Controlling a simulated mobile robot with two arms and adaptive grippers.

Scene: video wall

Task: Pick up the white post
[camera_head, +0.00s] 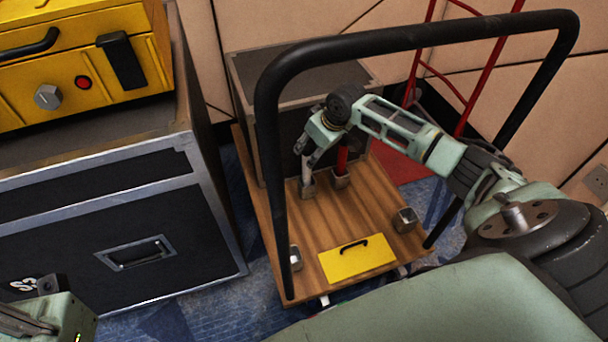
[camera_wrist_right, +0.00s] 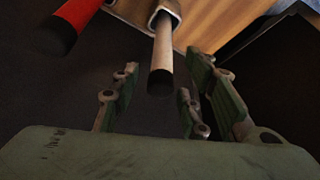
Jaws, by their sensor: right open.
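The white post (camera_head: 307,174) stands upright in a square metal socket on the wooden deck of a cart (camera_head: 295,222). In the right wrist view the white post (camera_wrist_right: 164,50) has a dark tip pointing at the camera. My right gripper (camera_head: 312,150) is open over the post's upper part, which it partly hides in the head view. In the right wrist view my gripper's fingers (camera_wrist_right: 163,65) are spread on both sides of the post, with gaps visible. Part of my left arm's end (camera_head: 45,315) shows at the bottom left; its jaws are unclear.
A red post (camera_head: 342,157) stands close right of the white one. A black cart handle (camera_head: 420,37) arches around my right arm. A dark case (camera_head: 135,250) stands left.

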